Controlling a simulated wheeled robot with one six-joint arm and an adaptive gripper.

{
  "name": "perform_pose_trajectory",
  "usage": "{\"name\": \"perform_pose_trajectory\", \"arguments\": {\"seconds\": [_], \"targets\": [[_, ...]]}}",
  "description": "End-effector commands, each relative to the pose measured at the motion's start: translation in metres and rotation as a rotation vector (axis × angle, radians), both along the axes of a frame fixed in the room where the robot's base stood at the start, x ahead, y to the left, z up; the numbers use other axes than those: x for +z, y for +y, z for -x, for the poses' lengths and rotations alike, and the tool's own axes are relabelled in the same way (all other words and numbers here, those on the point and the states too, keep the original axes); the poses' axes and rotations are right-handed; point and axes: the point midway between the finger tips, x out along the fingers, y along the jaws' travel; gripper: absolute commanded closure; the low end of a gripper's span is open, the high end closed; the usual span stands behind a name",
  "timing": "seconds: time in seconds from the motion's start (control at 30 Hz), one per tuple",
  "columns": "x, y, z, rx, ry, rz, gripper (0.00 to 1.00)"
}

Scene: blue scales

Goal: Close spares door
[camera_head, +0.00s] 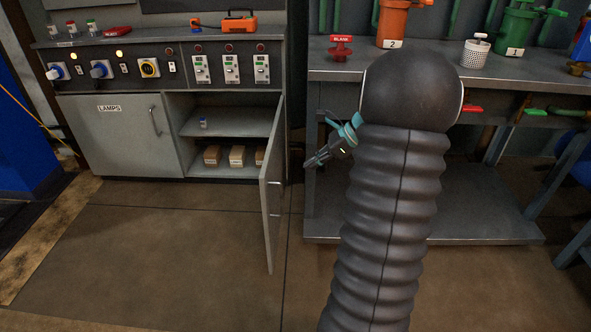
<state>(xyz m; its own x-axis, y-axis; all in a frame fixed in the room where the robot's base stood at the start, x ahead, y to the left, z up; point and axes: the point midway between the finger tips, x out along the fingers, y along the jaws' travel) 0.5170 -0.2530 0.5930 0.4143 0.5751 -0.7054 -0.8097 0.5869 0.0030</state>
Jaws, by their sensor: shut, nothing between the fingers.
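The spares door (270,195) stands wide open, swung out from the right side of an open cabinet compartment (225,178), and shows almost edge-on. A small handle shows on it. No label can be read on it. My gripper (309,164) is shut and empty, just right of the door, pointing left and down. A gap shows between the gripper and the door in this view, but their depth is hard to tell. Part of my arm behind the gripper is hidden by my large dark arm link.
The LAMPS door (125,138) is closed on the left. Small boxes (237,156) and a small bottle (203,123) sit on the compartment's shelves. A grey workbench (325,75) stands right. The floor (170,250) before the cabinet is clear.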

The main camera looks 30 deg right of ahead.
Motion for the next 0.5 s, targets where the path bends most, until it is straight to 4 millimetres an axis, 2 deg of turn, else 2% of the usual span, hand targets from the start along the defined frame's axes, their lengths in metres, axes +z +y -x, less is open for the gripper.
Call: {"name": "perform_pose_trajectory", "arguments": {"seconds": [0.5], "targets": [[-0.066,0.055,-0.038,0.006,0.0,0.002,1.0]]}}
